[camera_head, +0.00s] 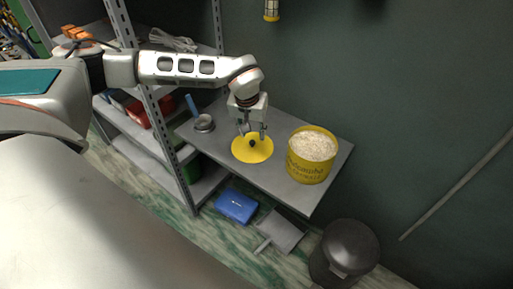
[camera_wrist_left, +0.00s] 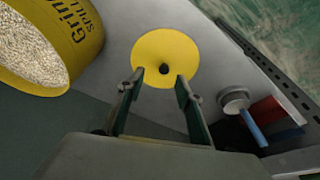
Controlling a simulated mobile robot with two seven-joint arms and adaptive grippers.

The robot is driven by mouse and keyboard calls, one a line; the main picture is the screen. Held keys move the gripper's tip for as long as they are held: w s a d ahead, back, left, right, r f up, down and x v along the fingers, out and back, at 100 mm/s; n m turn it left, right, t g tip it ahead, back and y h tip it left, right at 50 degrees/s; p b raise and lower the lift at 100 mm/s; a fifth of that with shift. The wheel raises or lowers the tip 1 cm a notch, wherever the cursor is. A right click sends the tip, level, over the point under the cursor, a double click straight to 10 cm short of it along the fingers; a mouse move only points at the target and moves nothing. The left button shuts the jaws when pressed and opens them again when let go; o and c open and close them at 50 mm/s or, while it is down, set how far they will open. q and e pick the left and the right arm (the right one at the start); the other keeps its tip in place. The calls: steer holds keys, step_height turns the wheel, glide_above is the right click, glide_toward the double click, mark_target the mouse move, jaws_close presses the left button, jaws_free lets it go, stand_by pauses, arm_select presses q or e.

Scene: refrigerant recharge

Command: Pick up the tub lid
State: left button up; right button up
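The tub lid (camera_head: 259,155) is a flat yellow disc with a dark knob at its middle. It lies on the grey shelf top, left of the tub. The lid (camera_wrist_left: 166,50) and its knob (camera_wrist_left: 165,69) also show in the left wrist view. My left gripper (camera_head: 252,136) points down over the lid. In the left wrist view its two fingers (camera_wrist_left: 154,84) are spread apart, with the knob between and just beyond the tips and nothing held. The yellow tub (camera_head: 308,168) stands open, full of pale granules. My right gripper is not in view.
A round metal container (camera_head: 204,123) with a blue handle (camera_head: 192,105) sits left of the lid. Shelving with a steel upright (camera_head: 166,140) stands at the left. A blue box (camera_head: 236,205), a dustpan (camera_head: 280,232) and a black bin (camera_head: 345,250) are on the floor.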

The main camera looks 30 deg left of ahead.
mark_target(252, 141)
arm_select(q)
steer(key=x, duration=0.5)
steer(key=a+b+x, duration=0.1)
steer(key=x, duration=0.1)
steer(key=shift+w+a+f, duration=0.15)
steer(key=shift+w+f, duration=0.1)
steer(key=shift+w, duration=0.1)
jaws_close()
